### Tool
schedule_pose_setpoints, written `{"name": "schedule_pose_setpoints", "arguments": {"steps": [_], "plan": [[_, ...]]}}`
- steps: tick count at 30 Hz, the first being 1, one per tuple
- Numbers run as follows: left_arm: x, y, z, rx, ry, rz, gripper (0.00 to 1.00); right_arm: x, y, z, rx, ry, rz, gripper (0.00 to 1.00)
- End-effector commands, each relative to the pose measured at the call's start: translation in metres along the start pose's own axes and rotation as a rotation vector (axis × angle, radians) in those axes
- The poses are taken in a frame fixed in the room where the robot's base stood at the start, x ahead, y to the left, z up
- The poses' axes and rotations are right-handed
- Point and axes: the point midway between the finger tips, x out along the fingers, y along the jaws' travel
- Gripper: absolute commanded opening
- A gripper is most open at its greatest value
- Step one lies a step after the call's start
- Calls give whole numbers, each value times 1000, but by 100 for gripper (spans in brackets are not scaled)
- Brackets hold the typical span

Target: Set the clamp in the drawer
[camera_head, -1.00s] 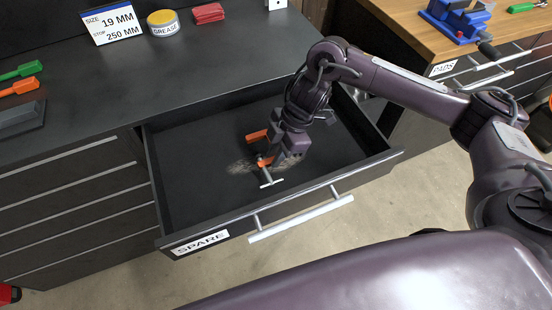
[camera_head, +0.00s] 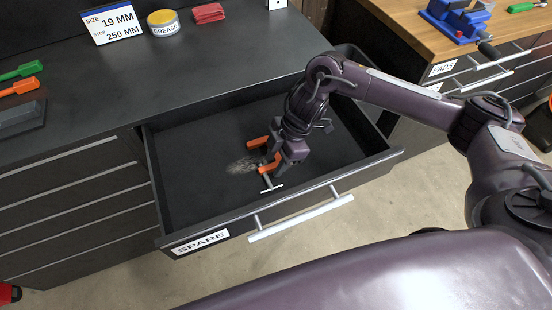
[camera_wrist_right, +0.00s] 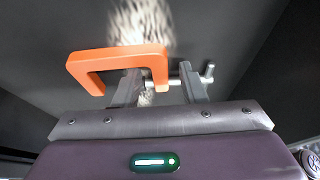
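The orange C-shaped clamp (camera_head: 270,164) with a grey screw and T-handle is inside the open SPARE drawer (camera_head: 185,205), low over or on its dark floor. Contact with the floor is hard to tell. My right gripper (camera_head: 284,160) is down in the drawer at the clamp. In the right wrist view the clamp (camera_wrist_right: 117,62) lies across the fingertips of my right gripper (camera_wrist_right: 158,84). The fingers stand apart, with one orange leg and part of the screw between them and gaps showing beside the leg. My left gripper is not in view.
The drawer's walls and front handle (camera_head: 300,218) surround my right gripper. A pale scuffed patch (camera_head: 243,165) marks the drawer floor. The grey worktop (camera_head: 200,85) holds a size sign, a grease tin and red pads. A wooden bench (camera_head: 400,20) with a blue vise stands right.

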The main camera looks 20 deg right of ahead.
Motion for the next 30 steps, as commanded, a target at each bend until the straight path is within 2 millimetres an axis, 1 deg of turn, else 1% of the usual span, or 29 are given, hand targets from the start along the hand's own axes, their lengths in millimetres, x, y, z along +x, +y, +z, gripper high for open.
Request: {"name": "schedule_pose_setpoints", "arguments": {"steps": [5, 8, 13, 15, 19, 21, 24, 30], "plan": [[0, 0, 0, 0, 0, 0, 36, -11, 1, -1, 0, 0, 3, 38], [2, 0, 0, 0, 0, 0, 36, -29, 1, 0, -1, 0, 5, 38], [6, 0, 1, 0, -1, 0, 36, -66, 1, 0, -2, -1, 5, 38], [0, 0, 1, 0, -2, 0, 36, -85, 2, -1, -1, -3, 6, 38], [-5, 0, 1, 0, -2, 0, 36, -107, 1, -2, -1, -2, 4, 38], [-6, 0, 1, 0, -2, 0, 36, -114, 1, -1, -1, -1, 3, 38], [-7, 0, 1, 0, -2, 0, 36, -120, 0, -1, 0, -1, 1, 38], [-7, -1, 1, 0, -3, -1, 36, -122, 0, -1, 0, 1, -1, 38]]}}
